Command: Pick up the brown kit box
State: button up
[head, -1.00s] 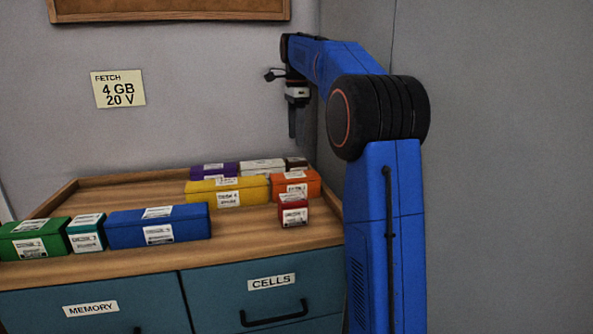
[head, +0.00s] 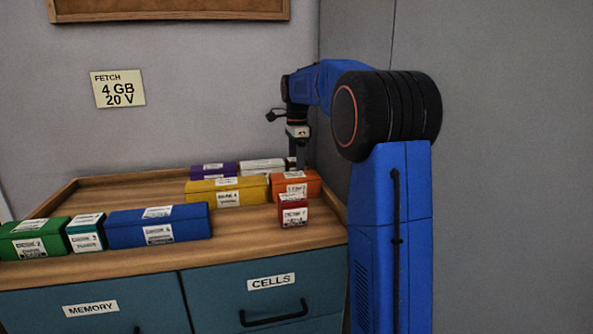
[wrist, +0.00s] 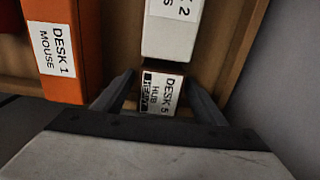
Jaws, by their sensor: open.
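The brown kit box (wrist: 158,96) lies between my fingers in the wrist view, with a white label reading DESK 5 HUB. In the head view it stands at the back right of the bench and my gripper hides most of it. My gripper (wrist: 160,78) is open and points down, one finger on each side of the box. In the head view my gripper (head: 300,160) is at the back right corner. I cannot tell whether the fingers touch the box.
A white box (wrist: 173,35) adjoins the brown one. An orange box (wrist: 58,50) is left of my gripper. The raised wooden edge (wrist: 240,50) is close on the right. Yellow (head: 228,190), red (head: 293,213) and purple (head: 213,170) boxes stand nearby.

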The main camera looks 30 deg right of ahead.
jog(key=shift+f, duration=0.15)
jog(key=c, duration=1.3)
notch_tip(320, 180, up, 10)
jog(key=shift+r, duration=0.1)
jog(key=shift+f, duration=0.2)
